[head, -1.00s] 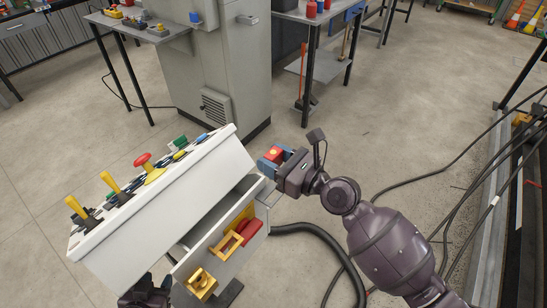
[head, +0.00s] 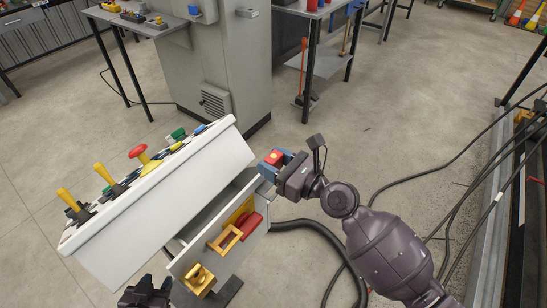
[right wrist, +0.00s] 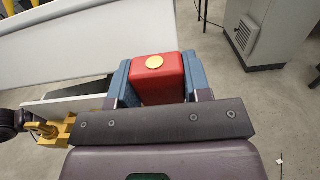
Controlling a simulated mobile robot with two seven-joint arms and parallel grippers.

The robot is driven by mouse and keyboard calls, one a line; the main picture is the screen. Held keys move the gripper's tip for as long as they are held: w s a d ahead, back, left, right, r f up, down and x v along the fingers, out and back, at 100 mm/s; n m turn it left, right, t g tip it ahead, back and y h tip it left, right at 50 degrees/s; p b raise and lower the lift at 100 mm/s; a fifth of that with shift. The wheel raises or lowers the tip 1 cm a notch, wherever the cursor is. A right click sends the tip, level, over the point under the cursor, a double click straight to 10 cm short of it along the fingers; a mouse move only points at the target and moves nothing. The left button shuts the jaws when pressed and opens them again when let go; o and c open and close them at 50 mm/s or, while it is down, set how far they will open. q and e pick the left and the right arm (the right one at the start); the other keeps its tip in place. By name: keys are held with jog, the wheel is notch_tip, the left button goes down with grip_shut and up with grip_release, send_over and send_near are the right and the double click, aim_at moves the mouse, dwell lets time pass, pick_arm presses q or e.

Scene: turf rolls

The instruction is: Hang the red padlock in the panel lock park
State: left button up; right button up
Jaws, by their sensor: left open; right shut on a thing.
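The red padlock (head: 275,156) is between the blue fingers of my right gripper (head: 273,159), beside the right end of the white panel. The right wrist view shows the red body (right wrist: 158,78) with a yellow disc, gripped from both sides; its shackle is hidden. The white panel (head: 165,200) has an open drawer-like front (head: 215,250). On that front are a yellow frame (head: 225,238), a red piece (head: 251,226) and a yellow block (head: 200,279). Which of these is the lock park I cannot tell. My left gripper (head: 146,293) is at the bottom edge, empty, below the panel.
The panel's top carries a red mushroom button (head: 139,152) and yellow levers (head: 103,173). A grey cabinet (head: 215,60) stands behind. A black hose (head: 320,235) lies on the floor near my right arm. Open floor lies to the right of the cabinet.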

jog(key=shift+f+b, duration=0.5)
jog(key=shift+f, duration=0.45)
pick_arm(q)
jog(key=shift+s+f, duration=0.3)
jog(key=shift+f, duration=0.65)
jog(key=shift+s, duration=0.2)
jog(key=shift+w+r, duration=0.3)
jog(key=shift+w, duration=0.05)
jog(key=shift+s+r, duration=0.1)
jog(key=shift+r, duration=0.05)
jog(key=shift+s, duration=0.15)
jog(key=shift+w+r+p, duration=0.15)
jog(key=shift+w+p, duration=0.15)
jog(key=shift+p, duration=0.1)
jog(key=shift+s+f+b, duration=0.2)
jog(key=shift+f+b, duration=0.15)
jog(key=shift+f, duration=0.15)
pick_arm(e)
jog(key=shift+f, duration=0.5)
